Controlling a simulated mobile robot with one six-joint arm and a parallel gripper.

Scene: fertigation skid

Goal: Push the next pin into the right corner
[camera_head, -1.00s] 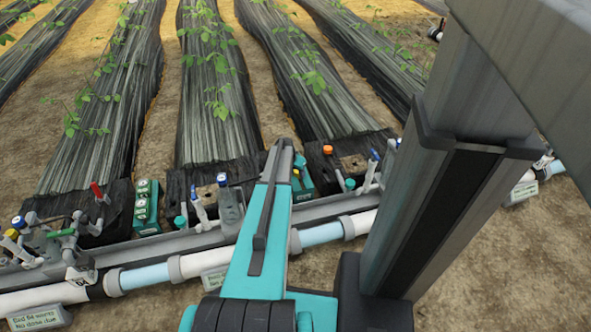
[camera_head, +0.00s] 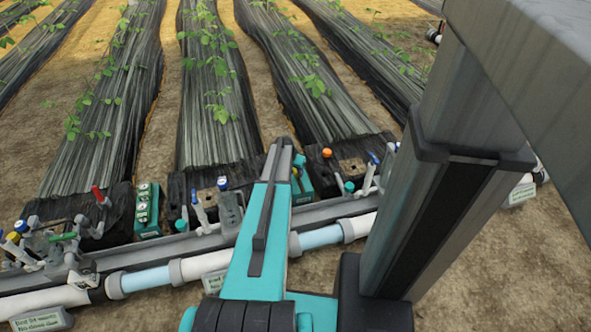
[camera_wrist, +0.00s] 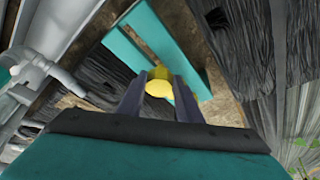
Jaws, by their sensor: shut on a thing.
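My gripper (camera_wrist: 160,98) is shut on a yellow round-headed pin (camera_wrist: 158,88), seen in the wrist view between the two dark fingers. More yellow shows just beyond the head; I cannot tell if it is the same pin. Past the fingers lies a teal frame-like piece (camera_wrist: 140,47) with an opening, over brown ground and beside black film. In the head view my arm hides the gripper and the pin's tip. A teal box (camera_head: 303,188) shows just right of my arm. Which corner the pin is over, and whether it touches the ground, I cannot tell.
A grey and white pipe line (camera_head: 190,268) with valves runs across the front. Black film-covered beds (camera_head: 215,120) with plants stretch behind it. An orange knob (camera_head: 326,153) stands to the right. In the wrist view, a grey pipe fitting (camera_wrist: 40,65) is at the left.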

